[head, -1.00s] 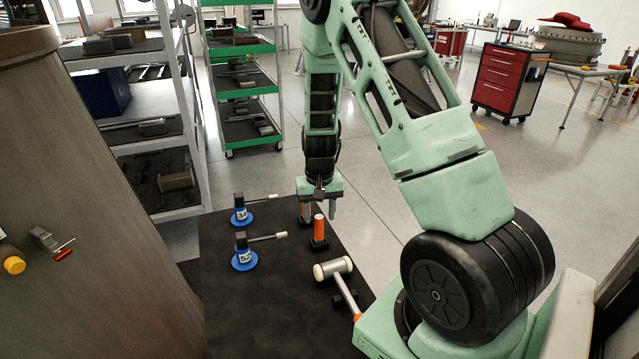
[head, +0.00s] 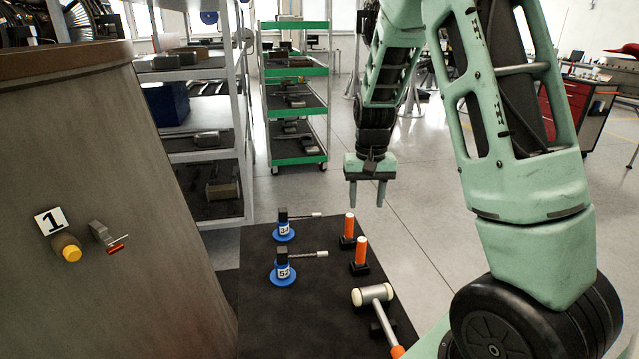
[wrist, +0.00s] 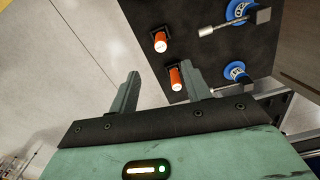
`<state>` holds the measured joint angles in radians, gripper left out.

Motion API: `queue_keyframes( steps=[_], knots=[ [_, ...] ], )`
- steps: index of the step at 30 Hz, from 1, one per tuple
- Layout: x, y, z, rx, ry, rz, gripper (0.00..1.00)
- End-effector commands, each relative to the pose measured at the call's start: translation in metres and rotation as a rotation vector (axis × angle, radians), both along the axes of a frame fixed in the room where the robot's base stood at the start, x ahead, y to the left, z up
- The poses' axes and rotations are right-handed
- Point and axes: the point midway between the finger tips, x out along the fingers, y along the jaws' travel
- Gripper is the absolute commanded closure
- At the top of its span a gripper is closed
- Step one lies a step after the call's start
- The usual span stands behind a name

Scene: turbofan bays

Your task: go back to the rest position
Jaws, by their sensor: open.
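My gripper (head: 367,194) is open and empty in the head view, pointing down above the far right edge of the dark work mat (head: 262,335). In the wrist view its two fingers (wrist: 160,92) stand apart with nothing between them. Two orange-handled tools stand upright in black bases on the mat below it: a far one (head: 349,226) and a near one (head: 361,252). They also show in the wrist view, one at the upper middle (wrist: 160,42) and one near the right finger (wrist: 176,79). The gripper appears apart from both.
Two blue-based tools, a far one (head: 284,232) and a near one (head: 283,270), stand on the mat, with a mallet (head: 376,296) at its front right. A large brown cylinder (head: 110,220) is on the left. Shelves (head: 250,130) and a green cart (head: 328,100) stand behind. Open floor lies right.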

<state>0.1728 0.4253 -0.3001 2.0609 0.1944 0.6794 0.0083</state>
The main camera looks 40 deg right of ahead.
Motion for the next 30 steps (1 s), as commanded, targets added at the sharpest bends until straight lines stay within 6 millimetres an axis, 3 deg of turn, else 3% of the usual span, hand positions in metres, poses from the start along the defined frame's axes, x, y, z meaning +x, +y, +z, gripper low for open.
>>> queue_keyframes(
  steps=[8, 11, 14, 16, 20, 24, 27, 30],
  knots=[
    [0.001, 0.008, 0.001, 0.005, -0.003, 0.017, 0.52],
    [0.003, 0.04, 0.005, 0.023, -0.01, 0.086, 0.52],
    [0.0, 0.097, 0.012, 0.054, -0.02, 0.218, 0.52],
    [-0.01, 0.147, 0.019, 0.076, -0.027, 0.339, 0.52],
    [-0.048, 0.234, 0.031, 0.103, -0.033, 0.589, 0.52],
    [-0.111, 0.307, 0.041, 0.105, -0.034, 0.871, 0.52],
    [-0.158, 0.337, 0.043, 0.089, -0.032, 1.048, 0.52],
    [-0.194, 0.351, 0.043, 0.069, -0.032, 1.182, 0.52]
  ],
)
